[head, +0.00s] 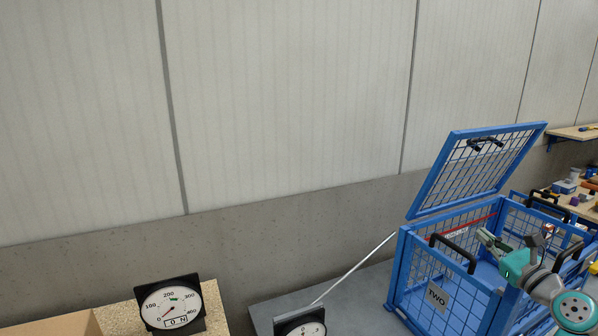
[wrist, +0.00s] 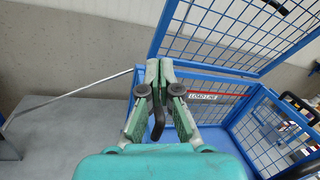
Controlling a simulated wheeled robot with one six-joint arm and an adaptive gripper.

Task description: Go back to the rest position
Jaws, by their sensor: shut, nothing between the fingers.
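My gripper (head: 484,236) is at the right of the head view, in front of or over the blue mesh crate (head: 398,262) marked TWO. Its fingers point up and to the left. In the wrist view my gripper (wrist: 159,68) is shut, with its fingertips together and nothing between them. A black handle (wrist: 158,124) of the crate shows through the gap behind the fingertips; I cannot tell how close it is. The crate's mesh lid (head: 478,168) stands open, tilted back.
A dial gauge (head: 172,305) stands on a speckled surface at lower left. A second gauge (head: 302,327) is cut off at the bottom edge. A thin metal rod (head: 352,268) slants up toward the crate. A workbench (head: 576,133) with loose items stands at far right.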

